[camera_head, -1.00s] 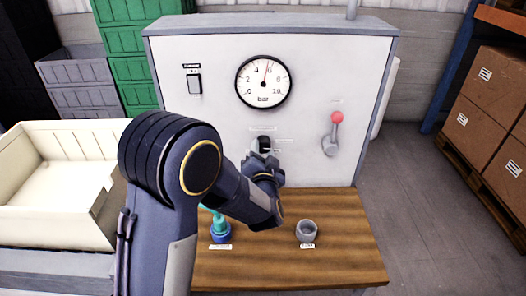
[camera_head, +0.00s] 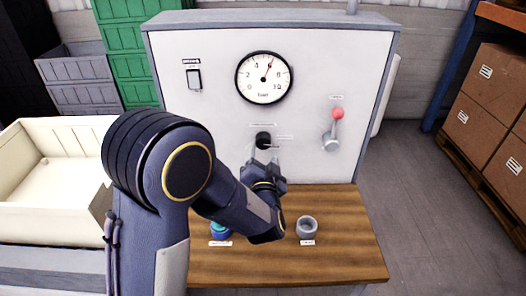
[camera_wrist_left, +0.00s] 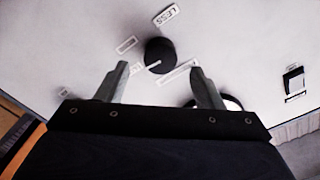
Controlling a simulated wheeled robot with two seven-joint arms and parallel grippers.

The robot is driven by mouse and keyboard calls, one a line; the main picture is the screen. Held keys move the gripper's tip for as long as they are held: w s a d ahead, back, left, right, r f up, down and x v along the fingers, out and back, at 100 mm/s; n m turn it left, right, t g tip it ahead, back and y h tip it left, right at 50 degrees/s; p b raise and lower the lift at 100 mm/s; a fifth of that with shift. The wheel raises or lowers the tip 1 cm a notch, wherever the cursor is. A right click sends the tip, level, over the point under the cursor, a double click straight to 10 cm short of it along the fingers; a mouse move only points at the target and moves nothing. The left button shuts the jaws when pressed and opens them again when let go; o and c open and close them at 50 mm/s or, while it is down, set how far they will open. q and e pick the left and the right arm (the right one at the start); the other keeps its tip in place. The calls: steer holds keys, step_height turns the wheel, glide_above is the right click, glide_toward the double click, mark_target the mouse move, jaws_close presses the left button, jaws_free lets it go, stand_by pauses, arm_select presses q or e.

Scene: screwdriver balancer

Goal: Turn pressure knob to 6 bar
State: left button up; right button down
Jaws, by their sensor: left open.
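The black pressure knob (camera_head: 263,139) sits on the white panel (camera_head: 210,130) below the round gauge (camera_head: 264,92). The gauge needle points up and to the right, close to the 6 mark. My left gripper (camera_head: 264,158) is just below and in front of the knob. In the left wrist view the knob (camera_wrist_left: 160,50) shows beyond and between the fingertips, with a pale pointer line on it. The fingers of my left gripper (camera_wrist_left: 160,71) are spread, empty and apart from the knob. My right gripper is out of view.
A red-topped lever (camera_head: 333,128) is right of the knob, and a black switch (camera_head: 194,79) is at the upper left. A grey cup (camera_head: 307,228) and a blue item (camera_head: 221,231) stand on the wooden shelf (camera_head: 345,250). A cream bin (camera_head: 50,190) is left.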

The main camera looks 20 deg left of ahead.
arm_select(q)
steer(key=v, duration=0.4)
steer(key=shift+a, duration=0.1)
stand_by(0.3)
steer(key=s+a+n+g+h, duration=0.2)
steer(key=s+g+h, duration=0.1)
steer(key=s, duration=0.6)
steer(key=s+a+n+g+h, duration=0.2)
steer(key=s+g, duration=0.3)
steer(key=s, duration=0.4)
steer(key=s+a+n+g+h+p, duration=0.1)
steer(key=s+a+n+g+h, duration=0.1)
steer(key=s, duration=0.7)
steer(key=shift+f+n+g+h, duration=0.3)
steer(key=shift+f+g+h, duration=0.05)
steer(key=shift+g+h, duration=0.55)
stand_by(3.2)
